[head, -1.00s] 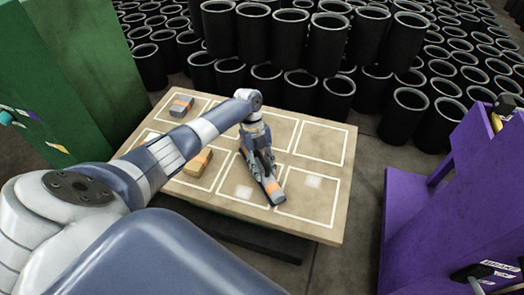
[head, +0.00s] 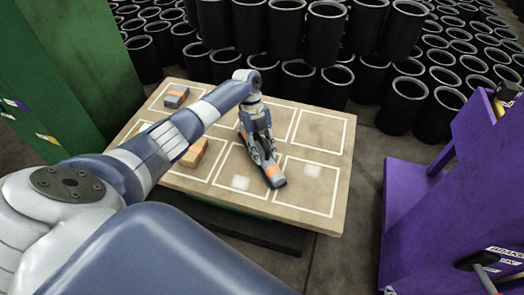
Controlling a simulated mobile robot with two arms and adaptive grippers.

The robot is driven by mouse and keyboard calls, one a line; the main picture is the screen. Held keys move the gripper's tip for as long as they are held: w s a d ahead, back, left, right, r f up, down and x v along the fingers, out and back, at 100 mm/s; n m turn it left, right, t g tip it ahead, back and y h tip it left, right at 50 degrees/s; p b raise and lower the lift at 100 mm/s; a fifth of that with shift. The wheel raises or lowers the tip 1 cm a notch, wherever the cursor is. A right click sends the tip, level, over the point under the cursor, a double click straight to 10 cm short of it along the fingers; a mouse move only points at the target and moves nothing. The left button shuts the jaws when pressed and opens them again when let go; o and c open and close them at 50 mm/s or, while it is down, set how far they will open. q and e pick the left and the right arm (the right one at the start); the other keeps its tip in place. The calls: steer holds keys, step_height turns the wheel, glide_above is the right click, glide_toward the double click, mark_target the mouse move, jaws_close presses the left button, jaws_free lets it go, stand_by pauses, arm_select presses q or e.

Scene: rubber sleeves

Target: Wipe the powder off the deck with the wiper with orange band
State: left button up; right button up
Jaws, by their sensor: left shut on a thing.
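The deck (head: 172,184) is a tan board marked with white-outlined rectangles. My left gripper (head: 268,164) is shut on the wiper with orange band (head: 274,174), a dark grey block low over the front middle of the deck. I cannot tell whether it touches the deck. One pale powder patch (head: 240,182) lies just left of the wiper, in a front rectangle. Another powder patch (head: 313,171) lies to its right, in the front right rectangle. The gripper fingers hide part of the wiper. My right gripper is not in view.
A grey block with an orange band (head: 176,97) lies at the deck's back left. A tan-orange block (head: 194,152) sits left of the gripper, partly behind my arm. Black sleeves (head: 401,105) crowd behind the deck. A purple structure (head: 415,210) stands right, a green one (head: 75,75) left.

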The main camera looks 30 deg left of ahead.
arm_select(q)
steer(key=shift+w+b, duration=0.4)
steer(key=shift+b, duration=0.1)
steer(key=shift+w+a+b, duration=0.15)
steer(key=shift+w+b, duration=0.1)
steer(key=shift+b, duration=0.15)
steer(key=shift+w+b, duration=0.3)
steer(key=shift+b, duration=0.2)
steer(key=shift+w+a+f+b, duration=0.1)
steer(key=shift+w+a+b, duration=0.05)
steer(key=shift+w+b, duration=0.15)
steer(key=shift+a, duration=0.1)
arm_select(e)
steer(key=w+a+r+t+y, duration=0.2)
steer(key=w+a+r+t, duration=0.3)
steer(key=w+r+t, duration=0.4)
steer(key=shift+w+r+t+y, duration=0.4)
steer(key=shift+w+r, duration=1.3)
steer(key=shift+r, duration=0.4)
